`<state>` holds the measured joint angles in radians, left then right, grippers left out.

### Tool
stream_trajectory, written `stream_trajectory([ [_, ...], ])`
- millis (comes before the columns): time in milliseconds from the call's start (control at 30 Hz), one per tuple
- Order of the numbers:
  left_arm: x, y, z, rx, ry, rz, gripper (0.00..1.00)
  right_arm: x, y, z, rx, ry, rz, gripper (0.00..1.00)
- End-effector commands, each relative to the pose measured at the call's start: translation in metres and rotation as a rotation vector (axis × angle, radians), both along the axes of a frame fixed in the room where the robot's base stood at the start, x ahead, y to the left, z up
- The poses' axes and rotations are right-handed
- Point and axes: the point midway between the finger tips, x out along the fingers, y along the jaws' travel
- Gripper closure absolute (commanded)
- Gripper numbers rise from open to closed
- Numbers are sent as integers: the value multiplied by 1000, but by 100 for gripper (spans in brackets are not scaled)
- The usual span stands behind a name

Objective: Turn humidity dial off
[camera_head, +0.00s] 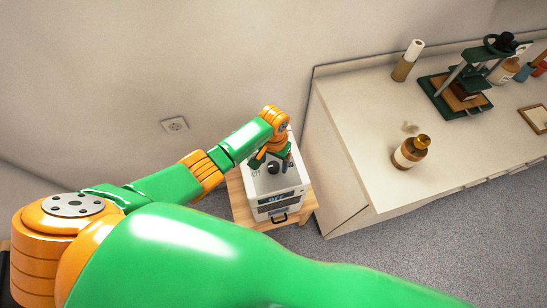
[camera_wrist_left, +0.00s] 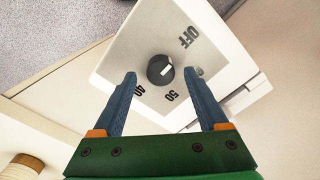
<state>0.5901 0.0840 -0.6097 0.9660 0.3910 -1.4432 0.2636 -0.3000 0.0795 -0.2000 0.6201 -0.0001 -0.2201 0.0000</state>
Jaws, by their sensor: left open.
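The humidity dial (camera_wrist_left: 160,69) is a dark round knob with a white mark, on the pale top of a white box-shaped unit (camera_wrist_left: 120,53). Printed marks "OFF", "40" and "50" surround it; another mark is partly hidden by a finger. In the head view the unit (camera_head: 290,203) stands on a small wooden stand. My left gripper (camera_wrist_left: 166,82) is open, its blue fingers either side of the dial, apart from it. It also shows above the unit in the head view (camera_head: 272,168).
The wooden stand (camera_head: 240,205) is beside a pale counter (camera_head: 350,140) on the right. The counter holds a brown jar (camera_head: 410,152), a paper roll (camera_head: 407,61) and a green press (camera_head: 455,95). A wall socket (camera_head: 174,125) is behind my left arm.

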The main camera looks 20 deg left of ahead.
Motion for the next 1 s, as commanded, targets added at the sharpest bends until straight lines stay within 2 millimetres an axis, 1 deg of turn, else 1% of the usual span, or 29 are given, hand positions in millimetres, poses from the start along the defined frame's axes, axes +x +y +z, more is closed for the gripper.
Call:
stream_trajectory([
  [67, 1, 1, 9, -1, -5, -1, 24, 0, 0, -4, 0, 0, 0, 50],
  [200, 0, 1, 40, 1, -5, -2, 24, 0, 0, -2, 0, 0, 0, 50],
  [300, 0, 1, 53, 0, -3, 0, 24, 0, 0, -2, 0, 0, 0, 50],
  [400, -1, 1, 59, 2, -1, 0, 24, 0, 0, -2, 0, 0, 0, 50],
  [767, -1, 1, 59, 2, 0, 0, 24, 0, 0, -2, 0, 0, 0, 50],
  [833, -4, -1, 57, -7, -4, -7, 24, 0, 0, -2, 0, 0, 0, 50],
  [900, -17, -7, 49, -37, -17, -28, 24, 0, 0, -2, 0, 0, 0, 50],
  [967, -34, -13, 41, -73, -40, -47, 24, 0, 0, -2, 0, 0, 0, 50],
  [1000, -46, -15, 37, -96, -62, -56, 24, 0, 0, -2, 0, 0, 0, 50],
])
